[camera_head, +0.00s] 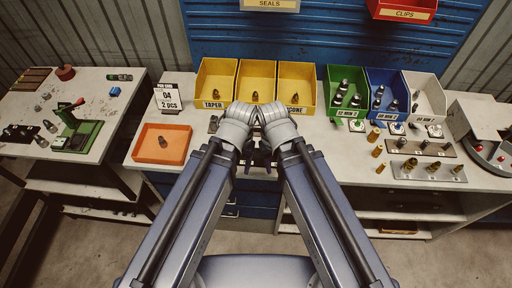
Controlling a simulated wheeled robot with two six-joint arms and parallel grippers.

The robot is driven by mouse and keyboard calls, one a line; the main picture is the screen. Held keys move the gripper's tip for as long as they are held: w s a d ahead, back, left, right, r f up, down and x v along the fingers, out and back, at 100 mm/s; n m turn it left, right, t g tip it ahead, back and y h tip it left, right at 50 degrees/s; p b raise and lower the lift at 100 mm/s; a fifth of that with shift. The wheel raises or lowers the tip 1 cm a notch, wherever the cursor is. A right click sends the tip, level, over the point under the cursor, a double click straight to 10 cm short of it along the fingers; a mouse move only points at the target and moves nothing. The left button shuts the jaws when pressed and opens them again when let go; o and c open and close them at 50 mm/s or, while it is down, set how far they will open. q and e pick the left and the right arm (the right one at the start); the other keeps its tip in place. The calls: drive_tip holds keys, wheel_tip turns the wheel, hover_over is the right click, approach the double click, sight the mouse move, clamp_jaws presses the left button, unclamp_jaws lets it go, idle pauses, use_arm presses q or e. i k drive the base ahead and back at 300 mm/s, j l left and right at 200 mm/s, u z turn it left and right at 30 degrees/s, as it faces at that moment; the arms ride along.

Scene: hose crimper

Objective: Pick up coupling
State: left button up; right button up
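Small metal fittings that look like couplings stand in the green bin (333,112), the blue bin (374,116) and the white bin (432,108) at the right of the bench. Each yellow bin holds a small dark fitting: the left one (201,78), the middle one (246,78) and the right one (309,80). I cannot tell which piece is the coupling. Both my arms reach forward and meet in the middle at the bench's front edge. My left gripper (250,157) and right gripper (270,157) are mostly hidden behind my wrists, and their fingers are unclear.
Brass pieces (375,136) and a fitting rack (440,150) lie right. A machine (478,125) stands far right. A side table (105,95) is left.

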sight(415, 106)
drive_tip(key=z, duration=1.35)
